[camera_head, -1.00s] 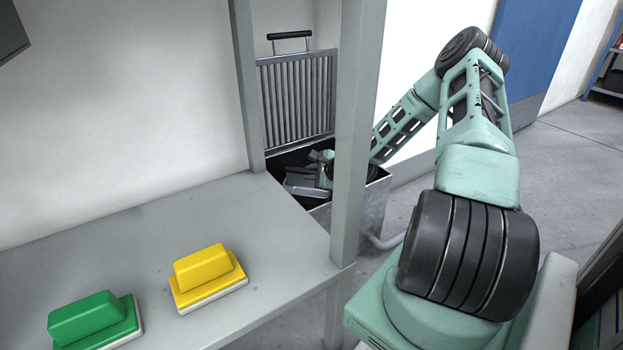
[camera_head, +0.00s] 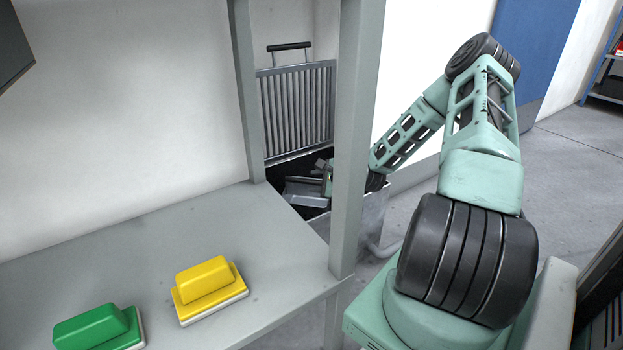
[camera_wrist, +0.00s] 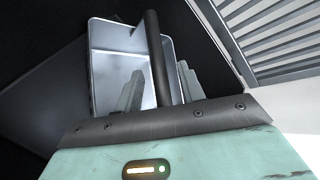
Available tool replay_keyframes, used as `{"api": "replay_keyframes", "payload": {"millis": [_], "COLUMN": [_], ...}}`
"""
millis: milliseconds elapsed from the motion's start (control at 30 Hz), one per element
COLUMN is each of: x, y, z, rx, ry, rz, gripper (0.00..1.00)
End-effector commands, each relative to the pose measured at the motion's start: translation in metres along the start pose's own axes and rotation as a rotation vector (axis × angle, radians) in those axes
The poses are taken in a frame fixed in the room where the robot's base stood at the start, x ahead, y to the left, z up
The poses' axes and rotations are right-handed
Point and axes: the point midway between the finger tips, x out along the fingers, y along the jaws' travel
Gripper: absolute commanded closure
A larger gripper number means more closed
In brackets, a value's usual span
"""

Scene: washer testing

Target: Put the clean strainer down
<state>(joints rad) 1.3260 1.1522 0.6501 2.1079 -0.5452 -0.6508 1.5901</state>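The strainer (camera_wrist: 112,72) is a grey metal box-shaped pan with a divider and a dark rod-like handle. It sits inside the dark tub, and shows partly behind the post in the head view (camera_head: 305,191). My gripper (camera_wrist: 161,68) has its two grey fingers on either side of the handle, with gaps visible between each finger and the rod. The fingers look spread. In the head view my gripper (camera_head: 327,178) is at the strainer's right end, partly hidden by the post.
A slatted metal panel (camera_head: 298,105) with a black handle stands behind the tub (camera_head: 372,215). A grey post (camera_head: 352,140) rises from the table (camera_head: 150,240) before my arm.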

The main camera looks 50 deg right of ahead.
Motion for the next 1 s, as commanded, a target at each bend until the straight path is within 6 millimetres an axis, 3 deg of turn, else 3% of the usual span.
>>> {"api": "replay_keyframes", "payload": {"millis": [33,200,400,1000], "x": [-0.016,-0.052,-0.080,-0.089], "y": [-0.005,-0.004,-0.003,0.000], "z": [0.002,0.002,0.001,0.000], "rx": [0.004,0.003,0.002,0.000], "ry": [0.003,0.003,0.002,0.000], "rz": [0.000,0.000,-0.001,-0.001], "gripper": [0.61,0.61,0.61,0.61]}}
